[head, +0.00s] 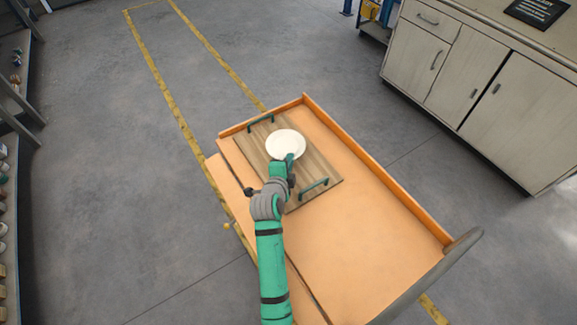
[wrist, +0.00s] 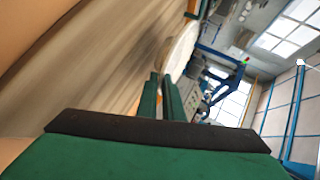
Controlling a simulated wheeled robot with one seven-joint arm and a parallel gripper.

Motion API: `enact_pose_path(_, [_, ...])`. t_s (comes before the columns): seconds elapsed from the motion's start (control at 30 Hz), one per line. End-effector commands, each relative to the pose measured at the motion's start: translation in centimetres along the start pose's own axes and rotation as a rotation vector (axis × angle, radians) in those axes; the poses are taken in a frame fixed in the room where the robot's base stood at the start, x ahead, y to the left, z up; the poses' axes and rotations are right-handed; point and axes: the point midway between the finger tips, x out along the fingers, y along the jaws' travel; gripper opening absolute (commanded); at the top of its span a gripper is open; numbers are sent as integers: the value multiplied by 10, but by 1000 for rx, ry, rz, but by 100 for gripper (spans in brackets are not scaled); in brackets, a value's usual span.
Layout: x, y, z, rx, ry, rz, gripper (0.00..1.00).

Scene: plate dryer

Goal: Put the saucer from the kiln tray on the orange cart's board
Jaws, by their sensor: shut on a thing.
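A white saucer (head: 285,144) is at my gripper's tip, over the wooden board of the orange cart. My gripper (head: 290,158) is shut on the saucer's near edge. In the wrist view the green fingers (wrist: 161,97) are together at the saucer (wrist: 180,48), which shows partly at the top. The wooden board (head: 318,170) has two dark green handles and lies on the orange cart (head: 370,235). I cannot tell whether the saucer touches the board or is held just above it. The kiln tray is not in view.
The cart has a raised rim (head: 375,175) at its far and right sides. A grey-white cabinet (head: 480,85) stands at the upper right. Shelves (head: 10,200) with small items line the left edge. Open grey floor with yellow lines lies around the cart.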

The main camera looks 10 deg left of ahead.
Motion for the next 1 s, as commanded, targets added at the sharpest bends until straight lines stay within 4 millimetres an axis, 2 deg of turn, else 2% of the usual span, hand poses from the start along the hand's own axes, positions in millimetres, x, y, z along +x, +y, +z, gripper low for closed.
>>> enact_pose_path(0.07, [4,2,4,-2,-1,-1,0])
enact_pose_path(0.3, [17,28,6,0,4,1,0])
enact_pose_path(0.67, [19,32,4,2,6,0,0])
enact_pose_path(0.7, [19,33,5,2,6,1,11])
enact_pose_path(0.73, [19,32,5,2,6,1,15])
enact_pose_path(1.0, [19,32,5,1,5,1,15])
